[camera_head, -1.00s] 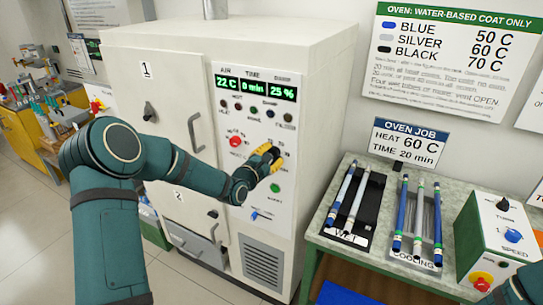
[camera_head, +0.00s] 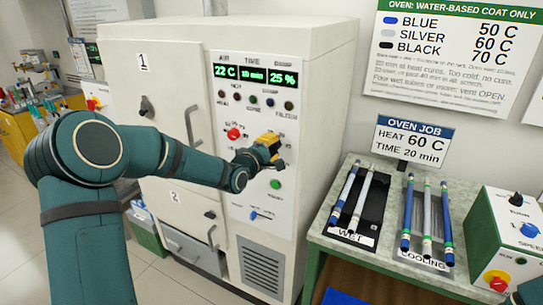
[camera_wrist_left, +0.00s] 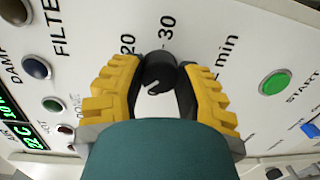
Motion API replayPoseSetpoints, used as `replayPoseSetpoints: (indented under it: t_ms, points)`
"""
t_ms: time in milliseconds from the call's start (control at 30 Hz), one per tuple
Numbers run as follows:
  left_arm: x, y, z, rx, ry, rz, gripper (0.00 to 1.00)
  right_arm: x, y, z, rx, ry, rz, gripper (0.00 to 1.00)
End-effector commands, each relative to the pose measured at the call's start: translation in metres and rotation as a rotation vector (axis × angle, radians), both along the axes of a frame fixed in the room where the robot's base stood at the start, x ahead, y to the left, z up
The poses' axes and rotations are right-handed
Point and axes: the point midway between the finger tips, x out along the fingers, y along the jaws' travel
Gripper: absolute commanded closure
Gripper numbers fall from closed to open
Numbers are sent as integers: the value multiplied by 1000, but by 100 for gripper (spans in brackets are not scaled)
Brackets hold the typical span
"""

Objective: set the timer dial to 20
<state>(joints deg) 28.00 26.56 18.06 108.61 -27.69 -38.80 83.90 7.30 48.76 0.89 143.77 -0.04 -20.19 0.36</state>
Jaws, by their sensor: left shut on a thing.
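The timer dial is a black knob (camera_wrist_left: 158,72) with a white mark, on the oven's white panel. Printed 20 and 30 show above it in the left wrist view, with "min" to its right. My left gripper (camera_head: 272,146) is shut on the dial, its yellow fingers on both sides of the knob. In the head view the gripper hides most of the dial. The oven's TIME display (camera_head: 253,76) appears to read 10 min. An OVEN JOB sign (camera_head: 411,142) says HEAT 60 C, TIME 20 min. My right gripper is out of view.
A green START button (camera_wrist_left: 275,82) sits right of the dial in the wrist view. A red knob (camera_head: 233,133) and a blue lever (camera_head: 254,214) are on the panel. A bench (camera_head: 392,175) with WET and COOLING rod trays stands right of the oven.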

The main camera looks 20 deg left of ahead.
Motion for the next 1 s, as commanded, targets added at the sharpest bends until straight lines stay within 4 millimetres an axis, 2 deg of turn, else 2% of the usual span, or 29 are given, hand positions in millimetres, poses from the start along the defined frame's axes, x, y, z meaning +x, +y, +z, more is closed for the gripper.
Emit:
replayPoseSetpoints:
  t_ms: [33,500,733,1000]
  points:
    - [0,-1,-1,47,-11,-1,100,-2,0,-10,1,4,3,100]
    - [0,-2,0,490,-46,0,100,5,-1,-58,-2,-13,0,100]
    - [0,-2,1,708,-62,-1,100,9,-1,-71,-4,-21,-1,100]
    - [0,-2,2,958,-81,-1,100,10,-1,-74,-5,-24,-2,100]
